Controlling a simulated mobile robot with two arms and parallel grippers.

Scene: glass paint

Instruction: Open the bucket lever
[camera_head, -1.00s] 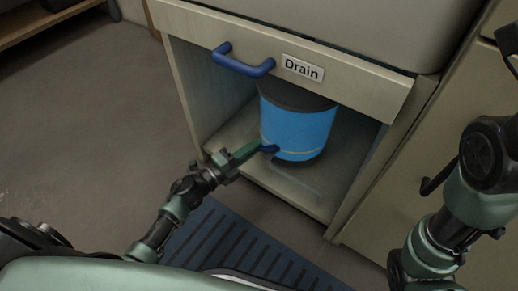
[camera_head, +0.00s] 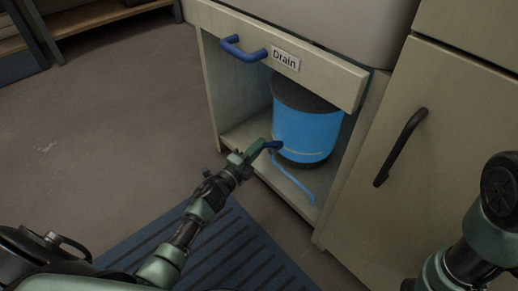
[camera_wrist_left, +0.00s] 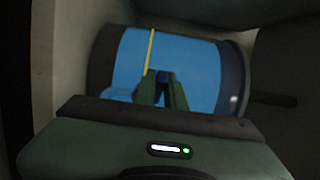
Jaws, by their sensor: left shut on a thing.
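A blue bucket (camera_head: 305,130) with a dark top and a thin yellow line stands in the open cabinet under the "Drain" panel. Its small dark blue lever (camera_head: 274,146) sticks out low on its left front. My left gripper (camera_head: 266,147) is shut on the lever, its fingers hiding part of it. In the left wrist view the bucket (camera_wrist_left: 195,72) appears sideways and fills the middle, with my left fingertips (camera_wrist_left: 165,82) against its front and a dark blue piece between them. My right arm shows at the lower right, but its gripper is out of view.
A thin light-blue curved strip (camera_head: 292,178) runs from near the lever across the cabinet floor. A blue handle (camera_head: 243,50) is on the drawer front (camera_head: 325,72) above. A cabinet door with a dark handle (camera_head: 402,147) stands right. A blue ribbed mat (camera_head: 220,255) lies in front.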

